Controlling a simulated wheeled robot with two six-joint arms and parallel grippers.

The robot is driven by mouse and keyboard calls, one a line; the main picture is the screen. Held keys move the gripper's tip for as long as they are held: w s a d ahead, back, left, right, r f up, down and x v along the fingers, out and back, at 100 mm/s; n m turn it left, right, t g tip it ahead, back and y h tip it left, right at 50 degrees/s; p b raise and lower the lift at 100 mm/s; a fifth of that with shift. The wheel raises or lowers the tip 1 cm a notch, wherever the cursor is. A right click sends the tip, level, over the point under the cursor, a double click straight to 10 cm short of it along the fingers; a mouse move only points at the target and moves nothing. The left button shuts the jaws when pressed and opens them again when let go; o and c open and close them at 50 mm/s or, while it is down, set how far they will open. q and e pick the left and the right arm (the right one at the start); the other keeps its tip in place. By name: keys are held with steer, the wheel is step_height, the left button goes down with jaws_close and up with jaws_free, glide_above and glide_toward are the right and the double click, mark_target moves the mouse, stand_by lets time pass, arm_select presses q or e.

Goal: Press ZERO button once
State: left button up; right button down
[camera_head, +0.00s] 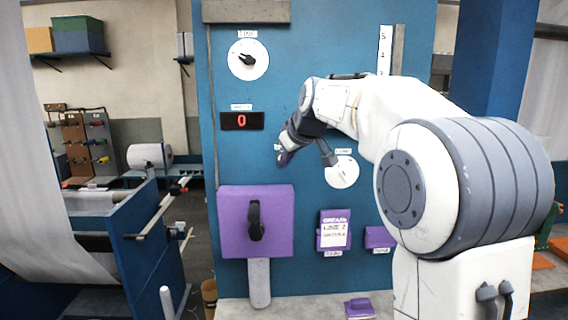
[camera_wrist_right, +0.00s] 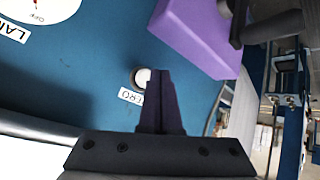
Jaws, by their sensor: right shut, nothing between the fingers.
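The ZERO button (camera_wrist_right: 139,77) is a small round pale button on the blue panel, beside its white ZERO label (camera_wrist_right: 130,96) in the right wrist view. My right gripper (camera_wrist_right: 160,74) is shut and empty, and its dark fingertips partly overlap the button in that view. I cannot tell whether they touch it. In the head view my right gripper (camera_head: 283,158) is at the panel, below and right of the red display (camera_head: 242,121), which reads 0. My left gripper is not in view.
A purple block with a black handle (camera_head: 230,200) juts out below left of the gripper. A white dial (camera_head: 343,171) is right of it, another dial (camera_head: 248,60) above. A purple holder with a card (camera_head: 334,235) is lower right.

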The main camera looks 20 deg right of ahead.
steer(key=shift+s, duration=0.15)
steer(key=s+b, duration=0.1)
steer(key=s, duration=0.1)
steer(key=s+a+b, duration=0.1)
steer(key=s, duration=0.1)
steer(key=shift+s+a+b, duration=0.2)
steer(key=shift+s+b, duration=0.1)
steer(key=shift+b, duration=0.05)
stand_by(0.8)
